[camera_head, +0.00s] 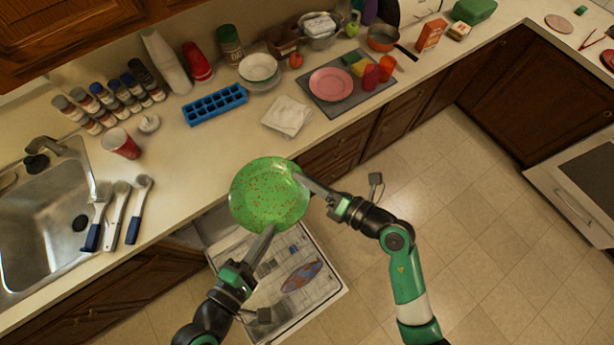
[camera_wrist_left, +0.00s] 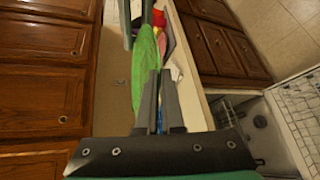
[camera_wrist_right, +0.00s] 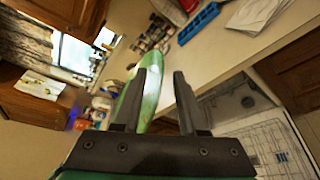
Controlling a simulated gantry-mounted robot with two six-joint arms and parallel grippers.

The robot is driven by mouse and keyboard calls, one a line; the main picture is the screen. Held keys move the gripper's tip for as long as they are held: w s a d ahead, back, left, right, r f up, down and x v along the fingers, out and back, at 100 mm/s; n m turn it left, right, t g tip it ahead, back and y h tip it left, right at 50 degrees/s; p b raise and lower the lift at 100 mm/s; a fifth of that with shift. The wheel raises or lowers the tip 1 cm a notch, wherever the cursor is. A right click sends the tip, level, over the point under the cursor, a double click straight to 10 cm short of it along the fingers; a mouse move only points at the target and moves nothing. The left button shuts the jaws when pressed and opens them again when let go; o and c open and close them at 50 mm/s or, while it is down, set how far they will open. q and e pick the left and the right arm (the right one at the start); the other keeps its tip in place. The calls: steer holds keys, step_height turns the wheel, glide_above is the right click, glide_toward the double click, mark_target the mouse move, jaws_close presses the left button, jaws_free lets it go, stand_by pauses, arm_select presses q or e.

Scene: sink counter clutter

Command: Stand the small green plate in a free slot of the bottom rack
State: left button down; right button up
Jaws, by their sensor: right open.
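The small green plate (camera_head: 268,195), speckled with red, is held up in front of the counter edge in the head view. My left gripper (camera_head: 264,238) is shut on its lower rim; the plate shows nearly edge-on at its fingers in the left wrist view (camera_wrist_left: 146,72). My right gripper (camera_head: 308,182) is open at the plate's right rim. In the right wrist view the plate (camera_wrist_right: 153,88) shows edge-on by the left finger; contact is unclear. The bottom rack (camera_head: 318,305) is pulled out below, partly hidden by the plate and left arm.
A blue and red patterned oval dish (camera_head: 302,277) is in the rack area. The counter holds a blue ice tray (camera_head: 215,104), a white cloth (camera_head: 287,115), a pink plate (camera_head: 330,84) and a red cup (camera_head: 121,143). Brushes (camera_head: 138,210) lie by the sink. Floor at right is clear.

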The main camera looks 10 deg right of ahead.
steer(key=shift+w+a+f, duration=0.1)
steer(key=shift+w+a, duration=0.05)
steer(key=shift+c, duration=0.3)
jaws_close()
stand_by(1.1)
arm_select(q)
steer(key=c, duration=1)
jaws_free()
steer(key=shift+a, duration=0.1)
